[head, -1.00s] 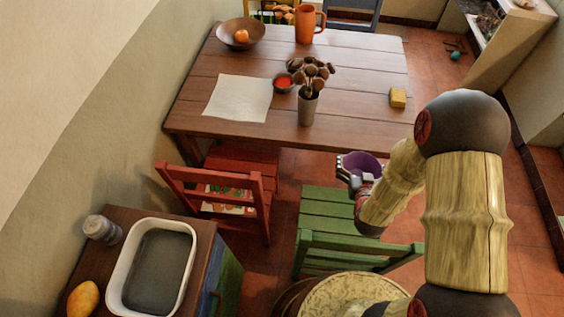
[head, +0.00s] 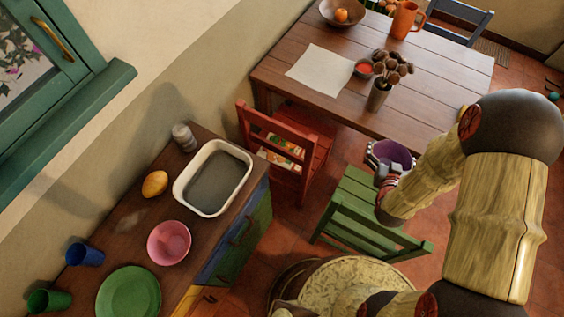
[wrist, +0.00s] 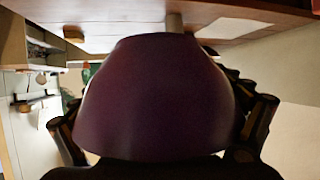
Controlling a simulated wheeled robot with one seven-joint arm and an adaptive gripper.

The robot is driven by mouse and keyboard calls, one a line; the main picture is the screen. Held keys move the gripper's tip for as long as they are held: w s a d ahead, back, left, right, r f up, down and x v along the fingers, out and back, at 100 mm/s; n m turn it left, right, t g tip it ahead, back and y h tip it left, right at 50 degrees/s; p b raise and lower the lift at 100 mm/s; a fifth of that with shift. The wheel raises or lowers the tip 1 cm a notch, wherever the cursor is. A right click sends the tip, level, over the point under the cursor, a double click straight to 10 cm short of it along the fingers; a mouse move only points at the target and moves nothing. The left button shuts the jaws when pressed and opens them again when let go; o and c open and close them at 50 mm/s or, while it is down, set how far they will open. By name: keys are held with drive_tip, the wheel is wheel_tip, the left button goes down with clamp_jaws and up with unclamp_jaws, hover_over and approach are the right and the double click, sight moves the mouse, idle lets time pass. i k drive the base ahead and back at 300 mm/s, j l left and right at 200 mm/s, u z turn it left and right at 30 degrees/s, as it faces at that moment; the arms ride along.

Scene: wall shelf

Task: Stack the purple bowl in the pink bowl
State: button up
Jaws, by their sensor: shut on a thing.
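The purple bowl (head: 396,153) is held by my gripper (head: 377,163), out over the floor between the dining table and the green chair. In the wrist view the purple bowl (wrist: 155,95) fills the middle, with dark fingers of my gripper (wrist: 160,125) on both sides of it. My gripper is shut on the bowl. The pink bowl (head: 169,242) sits on the wooden cabinet top at the lower left of the head view. It looks empty and is far from my gripper.
The cabinet top also holds a white basin (head: 213,178), a yellow fruit (head: 155,184), a shaker (head: 184,137), a green plate (head: 129,294), a blue cup (head: 85,255) and a green cup (head: 49,301). A red chair (head: 292,150) and green chair (head: 365,215) stand between table and cabinet.

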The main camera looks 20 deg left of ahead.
sight(175, 245)
drive_tip(key=k+u, duration=0.3)
drive_tip(key=u, duration=0.2)
drive_tip(key=k+j+u, duration=0.2)
drive_tip(key=u, duration=0.3)
drive_tip(key=k+j+u, duration=0.45)
drive_tip(key=i+l, duration=0.05)
drive_tip(key=l, duration=0.05)
